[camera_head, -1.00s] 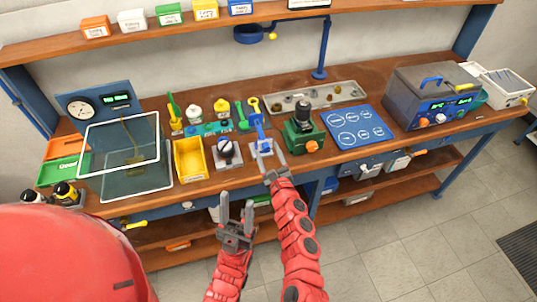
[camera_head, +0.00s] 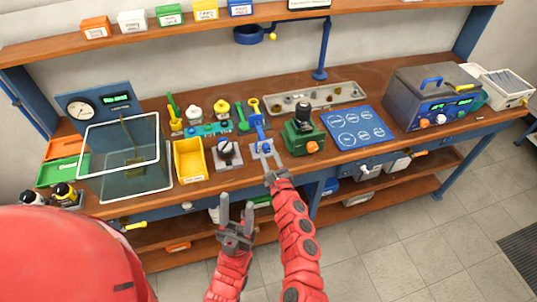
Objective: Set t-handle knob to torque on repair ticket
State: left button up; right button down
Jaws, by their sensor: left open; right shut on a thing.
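A blue handle knob (camera_head: 265,147) stands on a small light plate (camera_head: 257,157) near the bench's front edge. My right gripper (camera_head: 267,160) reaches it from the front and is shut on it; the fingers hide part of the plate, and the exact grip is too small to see. To its left a black knob (camera_head: 225,147) sits on a grey plate with a pale dial face. My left gripper (camera_head: 236,212) is open and empty, in front of the bench and below its edge. I cannot read a torque value on any ticket.
A yellow bin (camera_head: 189,160) and a clear tank (camera_head: 122,180) stand left of the knobs. A green-based device (camera_head: 303,135), a blue mat (camera_head: 357,127) and a grey instrument box (camera_head: 428,95) stand right. Upright coloured tools (camera_head: 241,117) stand close behind the knobs.

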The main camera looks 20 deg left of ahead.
jog(key=n+b, duration=0.2)
jog(key=n, duration=0.2)
jog(key=shift+f+n+b, duration=0.15)
jog(key=shift+n+b, duration=0.2)
jog(key=shift+n, duration=0.05)
jog(key=n+b, duration=0.2)
jog(key=n, duration=0.2)
jog(key=shift+a, duration=0.1)
jog(key=n+b, duration=0.3)
jog(key=n, duration=0.2)
jog(key=shift+s+f, duration=0.1)
jog(key=shift+n+b, duration=0.75)
jog(key=shift+n, duration=0.95)
jog(key=c, duration=0.6)
grip_release()
jog(key=shift+o, duration=0.2)
